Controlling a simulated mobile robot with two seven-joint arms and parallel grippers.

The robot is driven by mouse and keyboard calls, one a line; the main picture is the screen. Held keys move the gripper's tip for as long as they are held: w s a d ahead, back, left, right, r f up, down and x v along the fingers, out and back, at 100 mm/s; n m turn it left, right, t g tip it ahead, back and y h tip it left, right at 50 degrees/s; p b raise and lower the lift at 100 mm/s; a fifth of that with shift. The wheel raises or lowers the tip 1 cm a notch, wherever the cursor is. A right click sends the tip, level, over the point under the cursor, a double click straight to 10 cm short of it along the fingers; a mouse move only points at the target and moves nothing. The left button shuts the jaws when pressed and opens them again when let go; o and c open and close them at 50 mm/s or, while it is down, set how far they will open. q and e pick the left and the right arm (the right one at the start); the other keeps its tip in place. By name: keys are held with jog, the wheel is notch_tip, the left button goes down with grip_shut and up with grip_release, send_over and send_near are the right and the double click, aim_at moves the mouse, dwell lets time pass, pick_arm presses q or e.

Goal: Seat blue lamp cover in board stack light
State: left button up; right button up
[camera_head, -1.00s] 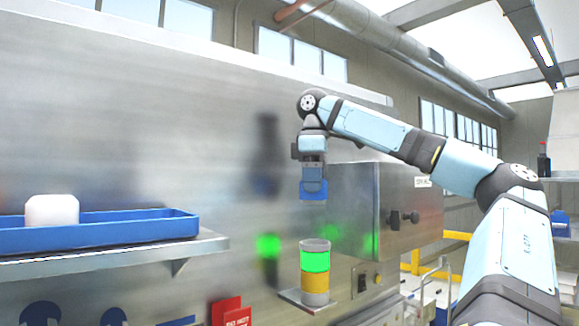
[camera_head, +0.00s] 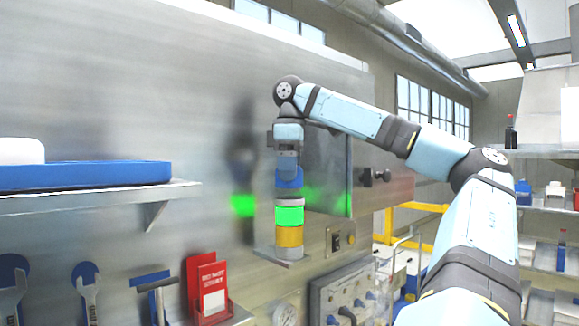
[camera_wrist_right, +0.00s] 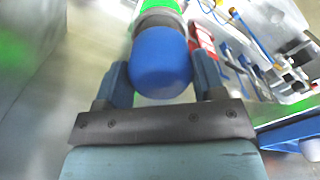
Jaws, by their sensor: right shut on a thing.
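The blue lamp cover (camera_head: 289,178) is held in my right gripper (camera_head: 288,168), upright, directly above the stack light (camera_head: 289,215). In the right wrist view the blue cover (camera_wrist_right: 160,66) sits between the two fingers of my right gripper (camera_wrist_right: 162,80). The stack light has a grey top rim, a lit green section and a yellow section, on a small bracket at the metal board. The cover's lower edge is at or just above the grey rim; I cannot tell if they touch. My left gripper is not in view.
A shelf (camera_head: 150,200) with a blue tray (camera_head: 90,174) and a white object (camera_head: 20,151) is at the left. Wrenches (camera_head: 88,285) and a red holder (camera_head: 208,290) hang below.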

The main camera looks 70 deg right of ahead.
jog(key=shift+f, duration=0.2)
jog(key=shift+f+b, duration=0.6)
jog(key=shift+f, duration=0.35)
dwell(0.6)
jog(key=o, duration=1)
jog(key=shift+r, duration=0.4)
notch_tip(320, 180, up, 12)
jog(key=shift+s+a+f+p, duration=0.1)
jog(key=shift+a+p, duration=0.05)
jog(key=shift+p, duration=0.8)
jog(key=shift+r, duration=0.65)
